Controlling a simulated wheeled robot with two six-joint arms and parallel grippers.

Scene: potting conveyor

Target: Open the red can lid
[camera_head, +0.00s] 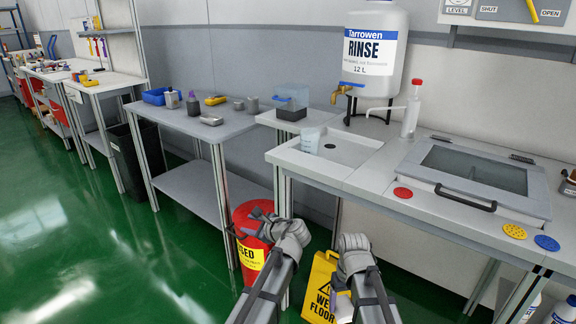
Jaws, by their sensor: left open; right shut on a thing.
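The red can (246,275) with a yellow label stands on the green floor beside the grey side table. Its top is partly covered by my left gripper (252,224), so I cannot tell how the lid stands. My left gripper is open, with its dark fingers over the upper part of the can; I cannot tell whether they touch it. My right gripper (350,242) is to the right of the can, above the yellow wet-floor sign (318,282).
The sink bench (290,158) stands beyond my grippers, with a rinse jug (375,50), a bottle (411,110) and a lidded hatch (470,175). The side table (190,122) is at the left, with a dark bin (125,160) beside it. Open green floor lies to the left.

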